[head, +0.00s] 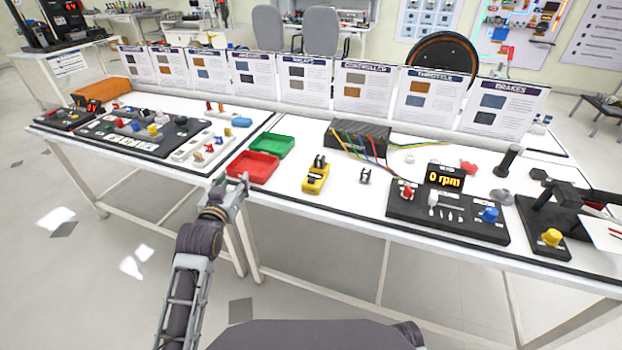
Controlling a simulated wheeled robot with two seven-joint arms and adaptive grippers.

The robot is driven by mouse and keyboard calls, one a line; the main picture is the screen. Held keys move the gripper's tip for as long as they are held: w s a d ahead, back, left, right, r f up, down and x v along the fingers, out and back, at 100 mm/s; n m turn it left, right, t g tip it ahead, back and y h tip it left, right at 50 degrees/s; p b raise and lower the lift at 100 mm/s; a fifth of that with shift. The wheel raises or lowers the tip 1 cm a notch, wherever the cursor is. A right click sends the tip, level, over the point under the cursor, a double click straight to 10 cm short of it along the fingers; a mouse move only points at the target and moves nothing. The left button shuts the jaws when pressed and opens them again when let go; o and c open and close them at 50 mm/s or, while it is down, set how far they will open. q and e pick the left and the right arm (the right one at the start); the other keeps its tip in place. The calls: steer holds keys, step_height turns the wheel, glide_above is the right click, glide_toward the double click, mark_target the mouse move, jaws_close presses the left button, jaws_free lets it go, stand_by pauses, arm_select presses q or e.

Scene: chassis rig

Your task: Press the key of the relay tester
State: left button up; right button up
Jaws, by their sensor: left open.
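A small yellow device with black parts on top (316,178) sits near the front edge of the table, under the relays card; it looks like the relay tester. Its key is too small to make out. My left gripper (243,182) is open and empty at the table's front edge, left of the yellow device and apart from it, just in front of the red tray. My right gripper is not in view.
A red tray (252,167) and a green tray (272,146) lie left of the yellow device. Further right are a wired black box (358,138) and a black rpm panel (447,212). Cards line the back.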

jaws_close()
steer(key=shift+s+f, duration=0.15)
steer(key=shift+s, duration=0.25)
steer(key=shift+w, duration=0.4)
